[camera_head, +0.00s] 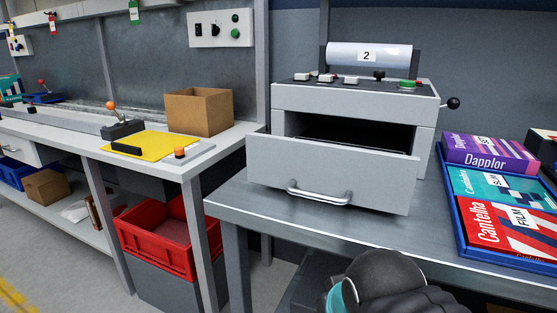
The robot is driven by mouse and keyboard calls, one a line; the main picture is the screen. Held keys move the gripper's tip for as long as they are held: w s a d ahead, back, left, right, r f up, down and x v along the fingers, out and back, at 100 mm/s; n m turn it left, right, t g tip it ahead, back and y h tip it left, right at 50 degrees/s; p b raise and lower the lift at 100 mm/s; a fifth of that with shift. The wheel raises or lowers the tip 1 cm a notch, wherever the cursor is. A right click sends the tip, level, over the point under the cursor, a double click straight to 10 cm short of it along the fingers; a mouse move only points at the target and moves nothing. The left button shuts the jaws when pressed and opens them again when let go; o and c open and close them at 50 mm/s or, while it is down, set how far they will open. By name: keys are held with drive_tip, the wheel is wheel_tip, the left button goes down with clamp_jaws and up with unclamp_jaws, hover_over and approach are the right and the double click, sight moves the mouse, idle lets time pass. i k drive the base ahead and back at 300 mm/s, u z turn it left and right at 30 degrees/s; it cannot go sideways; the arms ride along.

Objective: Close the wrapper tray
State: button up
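The wrapper machine (352,97) is a light grey box on a metal table, with a film roll marked "2" on top. Its tray (330,172) is pulled out toward me, and a dark gap shows behind and above the tray's front panel. A silver bar handle (319,195) is on the front panel. A dark, rounded part of my arm shows at the bottom edge, below and to the right of the tray and apart from it. My gripper's fingertips cannot be made out.
A blue bin (455,222) with boxes labelled Dapplor and Cantelha stands to the right on the metal table (262,218). A left workbench holds a cardboard box (200,111) and a yellow mat (155,145). A red crate (160,250) sits below it.

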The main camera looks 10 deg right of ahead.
sight(339, 173)
drive_tip(key=k, duration=1.3)
drive_tip(key=i, duration=0.85)
drive_tip(key=u, duration=0.55)
